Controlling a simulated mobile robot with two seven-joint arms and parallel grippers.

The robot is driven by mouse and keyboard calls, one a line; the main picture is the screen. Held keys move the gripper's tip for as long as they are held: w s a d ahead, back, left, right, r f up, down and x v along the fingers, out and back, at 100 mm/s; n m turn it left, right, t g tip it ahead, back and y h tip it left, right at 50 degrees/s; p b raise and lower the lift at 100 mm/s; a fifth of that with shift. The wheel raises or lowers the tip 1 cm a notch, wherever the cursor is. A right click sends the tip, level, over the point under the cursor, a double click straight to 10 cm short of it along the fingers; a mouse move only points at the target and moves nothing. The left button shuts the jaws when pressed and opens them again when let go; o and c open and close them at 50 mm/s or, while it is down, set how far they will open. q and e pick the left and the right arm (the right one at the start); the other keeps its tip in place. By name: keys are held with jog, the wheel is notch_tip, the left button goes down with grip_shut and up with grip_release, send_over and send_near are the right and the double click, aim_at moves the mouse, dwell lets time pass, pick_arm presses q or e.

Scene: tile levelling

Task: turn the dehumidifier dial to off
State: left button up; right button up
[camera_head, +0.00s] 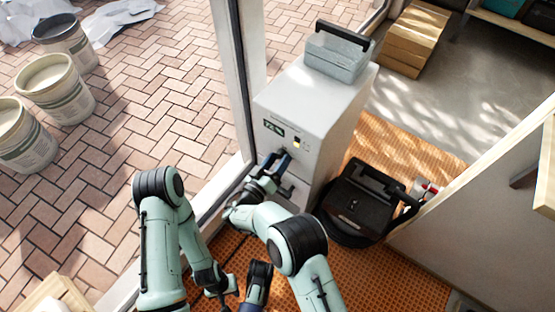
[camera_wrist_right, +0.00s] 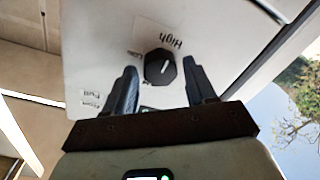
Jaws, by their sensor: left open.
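The dehumidifier (camera_head: 312,108) is a pale upright cabinet with a small display and a lit yellow spot on its front. Its dial (camera_wrist_right: 160,67) is a black knob with a white pointer line, seen close in the right wrist view. A "High" label lies just above the dial there, a "Low" label to its upper left; lettering below is partly hidden. My right gripper (camera_head: 282,160) is at the cabinet front, its fingers open on either side of the dial, with gaps visible. My left gripper (camera_head: 258,270) is low in the head view, open and away from the cabinet.
A clear bin (camera_head: 336,58) with a dark handle sits on the cabinet top. A black case (camera_head: 358,205) stands right of the cabinet on orange matting. A window frame (camera_head: 238,80) runs close on the left. Buckets (camera_head: 56,88) stand outside on brick paving.

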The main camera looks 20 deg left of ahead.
jog(key=c, duration=0.7)
